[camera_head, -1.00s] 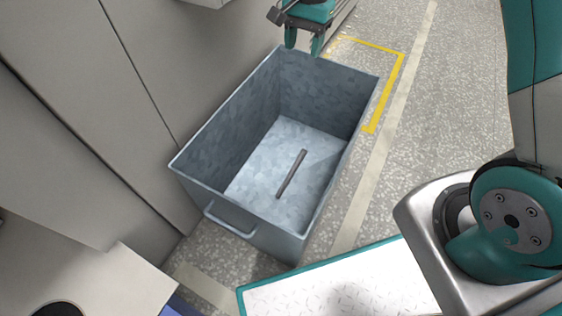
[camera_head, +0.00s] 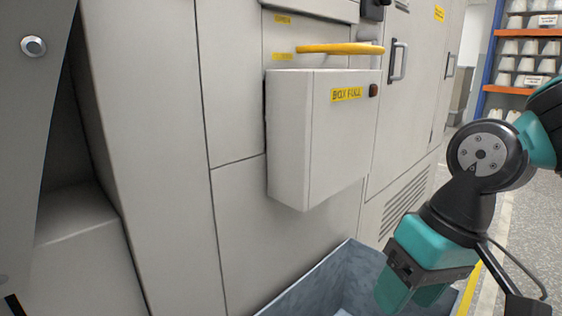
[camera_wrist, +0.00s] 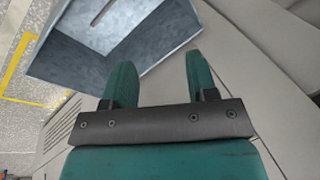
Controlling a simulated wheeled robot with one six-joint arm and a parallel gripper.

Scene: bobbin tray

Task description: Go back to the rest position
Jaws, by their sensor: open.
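My gripper (camera_head: 412,290) is at the lower right of the head view, above the right part of a grey metal bin (camera_head: 325,278). Its two teal fingers stand apart with nothing between them in the wrist view (camera_wrist: 158,66). The bin also shows in the wrist view (camera_wrist: 165,52), at the top beyond the fingertips. A thin dark bar (camera_wrist: 103,13) lies on the bin's floor there. Most of the bin is cut off by the lower edge of the head view.
A pale machine front with a box labelled "BOX FULL" (camera_head: 338,130) juts out above the bin. A yellow bar (camera_head: 340,48) sticks out over that box. Shelves of white cones (camera_head: 515,65) stand at the far right. Speckled floor (camera_head: 530,230) is open at right.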

